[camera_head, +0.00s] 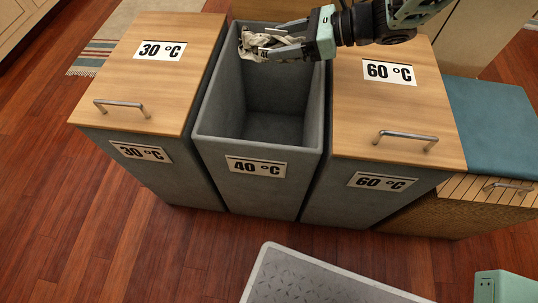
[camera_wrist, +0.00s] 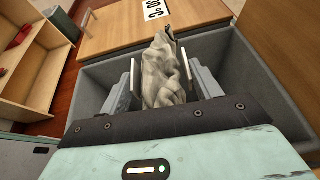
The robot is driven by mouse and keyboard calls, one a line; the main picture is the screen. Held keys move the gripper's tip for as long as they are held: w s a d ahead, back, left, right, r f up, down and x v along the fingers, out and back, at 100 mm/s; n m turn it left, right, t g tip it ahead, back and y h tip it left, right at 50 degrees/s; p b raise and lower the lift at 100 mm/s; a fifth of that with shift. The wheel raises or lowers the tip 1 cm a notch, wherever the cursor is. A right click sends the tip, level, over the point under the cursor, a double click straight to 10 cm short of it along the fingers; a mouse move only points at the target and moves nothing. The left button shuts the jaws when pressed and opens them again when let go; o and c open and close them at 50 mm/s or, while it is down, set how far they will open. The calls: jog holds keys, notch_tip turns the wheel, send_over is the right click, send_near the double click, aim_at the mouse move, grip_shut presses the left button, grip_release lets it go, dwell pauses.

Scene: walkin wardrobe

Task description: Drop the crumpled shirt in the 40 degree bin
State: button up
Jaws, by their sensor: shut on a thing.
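The crumpled shirt (camera_head: 258,43) is a grey-white bundle. My gripper (camera_head: 268,45) is shut on it and holds it over the far end of the open 40 °C bin (camera_head: 258,139). In the wrist view the shirt (camera_wrist: 162,75) sits between the two fingers of my gripper (camera_wrist: 162,82), with the bin's grey walls (camera_wrist: 100,75) around it. The 40 °C bin stands in the middle, has no lid on it, and the part of its floor that shows is empty. Whether the shirt is above or below the rim is hard to tell.
The 30 °C bin (camera_head: 170,95) on the left and the 60 °C bin (camera_head: 385,130) on the right have closed wooden lids with handles. A blue-topped wicker chest (camera_head: 495,125) stands at the right. A grey tray-like surface (camera_head: 310,280) is in front.

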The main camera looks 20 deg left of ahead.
jog(key=o, duration=1.2)
jog(key=shift+d, duration=0.1)
jog(key=p+v, duration=0.3)
jog(key=v, duration=1.4)
jog(key=shift+r, duration=0.15)
jog(key=shift+d, duration=0.1)
